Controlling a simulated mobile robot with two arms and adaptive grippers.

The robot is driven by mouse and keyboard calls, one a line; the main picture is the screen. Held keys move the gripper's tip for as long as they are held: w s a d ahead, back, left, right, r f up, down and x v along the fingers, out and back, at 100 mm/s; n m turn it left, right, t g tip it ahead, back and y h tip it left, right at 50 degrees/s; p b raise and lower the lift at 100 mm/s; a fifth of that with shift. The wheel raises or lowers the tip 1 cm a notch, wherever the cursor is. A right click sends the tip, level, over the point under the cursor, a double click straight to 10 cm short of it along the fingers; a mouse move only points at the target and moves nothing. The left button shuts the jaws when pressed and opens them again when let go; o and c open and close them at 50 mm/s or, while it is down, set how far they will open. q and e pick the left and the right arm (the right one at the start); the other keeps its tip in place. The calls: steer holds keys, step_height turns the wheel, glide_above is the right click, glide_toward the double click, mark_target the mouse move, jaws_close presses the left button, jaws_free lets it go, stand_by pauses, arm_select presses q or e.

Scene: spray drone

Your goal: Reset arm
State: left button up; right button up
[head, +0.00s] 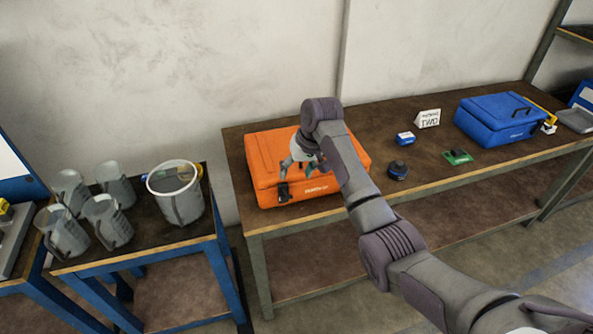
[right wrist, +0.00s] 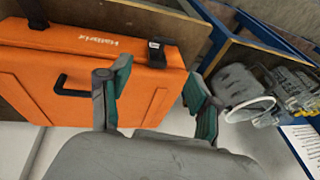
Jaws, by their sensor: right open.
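My right arm reaches in from the lower right of the head view. Its gripper (head: 304,166) is over the orange case (head: 345,165) on the long brown table. The right wrist view shows the same gripper (right wrist: 158,92) with its two teal-padded fingers apart and nothing between them. The orange case (right wrist: 90,85) also fills the left of that view, with a black handle and black latches, and its lid is shut. I cannot tell whether the fingers touch the case. My left gripper is not in view.
A blue case (head: 497,118), a sign (head: 428,118), a small blue-and-white item (head: 405,138), a dark round item (head: 397,170) and a green board (head: 457,157) sit on the table. A side table holds several pitchers (head: 108,220) and a bucket (head: 177,195).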

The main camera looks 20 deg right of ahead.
stand_by(0.4)
steer(key=s+d+f+h, duration=0.1)
steer(key=s+f, duration=0.5)
steer(key=f, duration=0.6)
steer(key=s+d+f+g+b, duration=0.1)
steer(key=s+f, duration=0.5)
steer(key=f, duration=0.6)
steer(key=s+d+f+h, duration=0.15)
steer(key=s+f, duration=0.35)
steer(key=f, duration=0.6)
steer(key=s+d+f+n+b, duration=0.1)
steer(key=s+f, duration=0.6)
steer(key=s, duration=0.4)
steer(key=s+d+f, duration=0.1)
steer(key=s+f, duration=0.7)
steer(key=s, duration=0.3)
steer(key=s+f, duration=0.2)
steer(key=s, duration=0.7)
steer(key=s+f+n, duration=0.1)
steer(key=s+f, duration=0.1)
steer(key=s, duration=0.8)
steer(key=shift+s+d+g, duration=0.15)
steer(key=shift+d+g, duration=0.15)
steer(key=shift+g, duration=0.1)
